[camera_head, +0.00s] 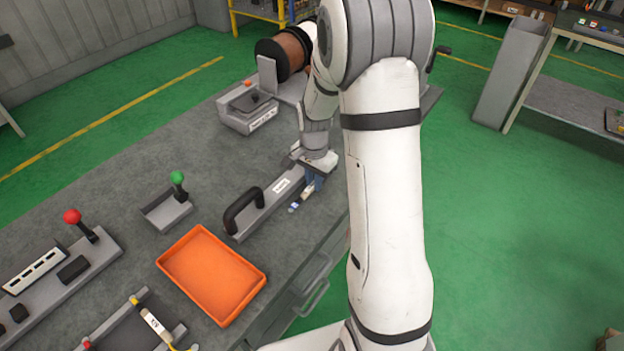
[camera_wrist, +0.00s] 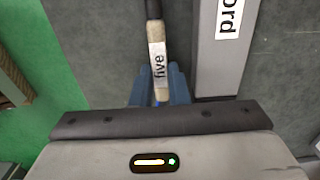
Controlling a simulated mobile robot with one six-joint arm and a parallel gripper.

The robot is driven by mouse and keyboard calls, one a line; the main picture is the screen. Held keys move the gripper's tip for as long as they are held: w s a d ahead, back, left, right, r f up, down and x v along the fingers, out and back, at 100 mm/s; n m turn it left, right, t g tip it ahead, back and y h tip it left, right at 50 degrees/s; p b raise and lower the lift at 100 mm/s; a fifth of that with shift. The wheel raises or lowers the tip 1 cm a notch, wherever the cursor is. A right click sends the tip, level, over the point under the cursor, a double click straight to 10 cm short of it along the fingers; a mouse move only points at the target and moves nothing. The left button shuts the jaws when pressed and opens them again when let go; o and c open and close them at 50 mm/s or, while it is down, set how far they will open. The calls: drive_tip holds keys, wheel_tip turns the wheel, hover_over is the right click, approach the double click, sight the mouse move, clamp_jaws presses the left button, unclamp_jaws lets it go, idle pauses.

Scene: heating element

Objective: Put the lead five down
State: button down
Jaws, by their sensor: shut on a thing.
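The lead labelled "five" (camera_wrist: 157,70) runs upward from between my fingers in the wrist view, its pale label facing the camera and a dark part beyond it. My gripper (camera_wrist: 160,82) has its two blue fingers shut on it. In the head view my gripper (camera_head: 313,183) is low at the right edge of the workbench (camera_head: 120,190), and the lead's pale body and blue end (camera_head: 296,207) show just below the fingers. I cannot tell whether the lead touches the bench top.
A grey bar with a black handle (camera_head: 243,208) lies right beside the lead. An orange tray (camera_head: 211,275) is nearer. A small grey holder with a green knob (camera_head: 177,178) stands left. A grey box (camera_head: 247,110) stands farther back. Green floor lies past the bench edge.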

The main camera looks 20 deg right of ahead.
drive_tip(key=shift+f, duration=0.1)
drive_tip(key=shift+f, duration=0.2)
drive_tip(key=c, duration=1.4)
unclamp_jaws()
drive_tip(key=shift+r, duration=0.15)
wheel_tip(320, 180, up, 11)
drive_tip(key=s+a+r+n+t, duration=0.1)
drive_tip(key=s+n, duration=0.4)
drive_tip(key=s, duration=0.6)
drive_tip(key=s+a+r+n+t, duration=0.1)
drive_tip(key=s+a+r+n, duration=0.2)
drive_tip(key=s, duration=0.7)
wheel_tip(320, 180, up, 3)
drive_tip(key=n, duration=0.2)
drive_tip(key=shift+s+r+n+t, duration=0.2)
drive_tip(key=shift+s+n+t, duration=0.15)
drive_tip(key=shift+n+t, duration=0.05)
